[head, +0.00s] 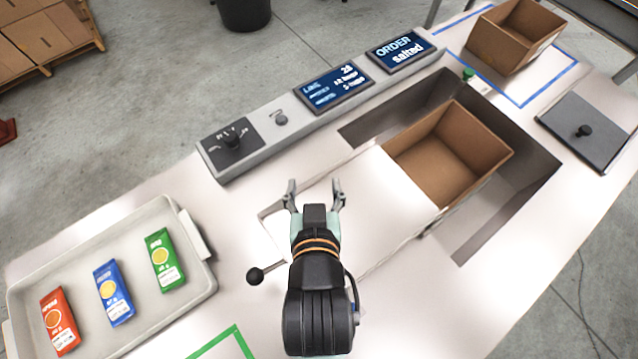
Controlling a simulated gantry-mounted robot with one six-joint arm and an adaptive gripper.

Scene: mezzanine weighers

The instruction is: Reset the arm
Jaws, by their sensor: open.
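My gripper (315,196) is open and empty, its two fingers spread apart over the pale work table (480,325). It is near the middle of the head view, in front of the grey console and left of the open box. My arm reaches up from the bottom of the picture behind it. Nothing shows between the fingers. The surface directly under my gripper and wrist is partly hidden by them.
A tray (190,292) at left holds red, blue and green packets. A console (290,125) with screens, one reading "ORDER salted", runs behind. An open box (455,150) sits in a recess; another box (510,38) stands at the back right. A black-knobbed lever (256,275) is close to my wrist.

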